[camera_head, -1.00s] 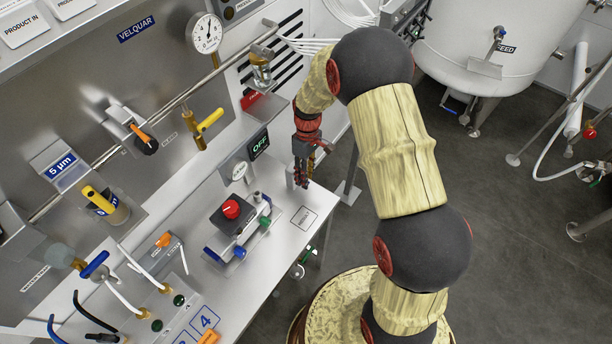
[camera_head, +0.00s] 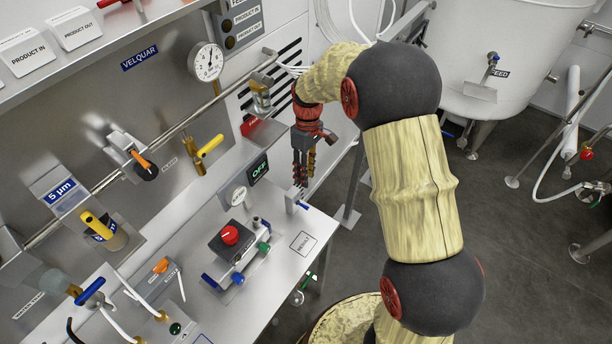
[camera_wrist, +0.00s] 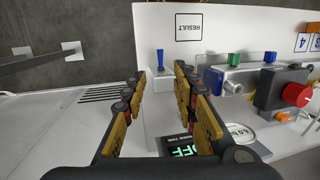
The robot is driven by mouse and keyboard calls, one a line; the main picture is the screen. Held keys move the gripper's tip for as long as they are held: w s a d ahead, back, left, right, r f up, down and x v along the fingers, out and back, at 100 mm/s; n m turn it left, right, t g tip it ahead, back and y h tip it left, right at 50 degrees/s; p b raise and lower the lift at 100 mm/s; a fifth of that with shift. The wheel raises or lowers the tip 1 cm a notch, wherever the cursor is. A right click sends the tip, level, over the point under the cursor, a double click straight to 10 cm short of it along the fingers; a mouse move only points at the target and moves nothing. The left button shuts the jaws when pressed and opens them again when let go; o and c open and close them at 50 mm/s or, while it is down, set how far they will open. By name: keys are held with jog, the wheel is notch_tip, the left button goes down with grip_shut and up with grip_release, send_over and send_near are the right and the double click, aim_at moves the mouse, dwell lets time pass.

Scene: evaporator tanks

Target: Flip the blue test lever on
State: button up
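The blue test lever (camera_head: 303,206) is a small blue handle on a white block (camera_head: 291,200) at the bench's right edge. In the wrist view the lever (camera_wrist: 160,59) stands out from the block (camera_wrist: 161,82), between and just beyond the fingertips. My gripper (camera_head: 302,182) points down above the block. In the wrist view its two fingers (camera_wrist: 160,74) are apart with nothing between them, so it is open. No contact with the lever shows. A dark display (camera_head: 259,170) reads OFF in green; it is partly hidden by the gripper in the wrist view (camera_wrist: 182,150).
A device with a red knob (camera_head: 230,236) and blue and green handles stands left of the lever block. A RESULT label (camera_head: 303,243) lies on the bare bench nearby. A round gauge (camera_head: 206,62) and yellow-handled valve (camera_head: 209,146) are behind. Open floor lies right.

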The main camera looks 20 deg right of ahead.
jog(key=t+b, duration=0.1)
send_near(305, 206)
jog(key=shift+y, duration=0.4)
jog(key=f, duration=0.5)
jog(key=s+f, duration=0.1)
jog(key=f, duration=0.2)
jog(key=shift+a+b, duration=0.25)
jog(key=shift+b, duration=0.15)
grip_shut()
